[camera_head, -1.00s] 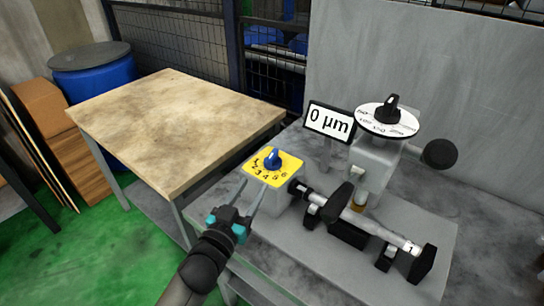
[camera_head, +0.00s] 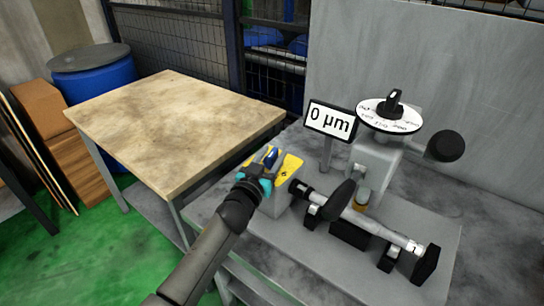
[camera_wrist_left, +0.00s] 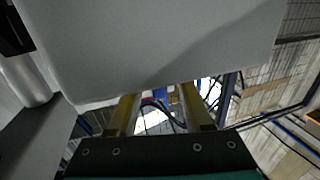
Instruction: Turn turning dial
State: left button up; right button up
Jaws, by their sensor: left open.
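A blue knob (camera_head: 270,154) stands on a yellow numbered plate (camera_head: 291,163) on top of a grey block at the left of the grinder. My left gripper (camera_head: 266,165) is open and at this knob, covering most of the plate; I cannot tell whether the fingers touch the knob. In the left wrist view its two fingers (camera_wrist_left: 158,110) are apart, with a grey surface (camera_wrist_left: 160,45) filling the upper part. A second dial, a white disc (camera_head: 372,117) with a black knob (camera_head: 393,102), sits on the grinder's upright. My right gripper is not in view.
A display (camera_head: 329,119) reading 0 µm stands behind the yellow plate. A shaft (camera_head: 365,224) lies across supports in front of the upright. A bare-topped table (camera_head: 170,130) stands at the left, and a blue barrel (camera_head: 95,78) behind it.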

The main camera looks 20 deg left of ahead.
pick_arm(q)
jog(key=shift+w, duration=0.1)
jog(key=shift+c, duration=0.3)
grip_shut()
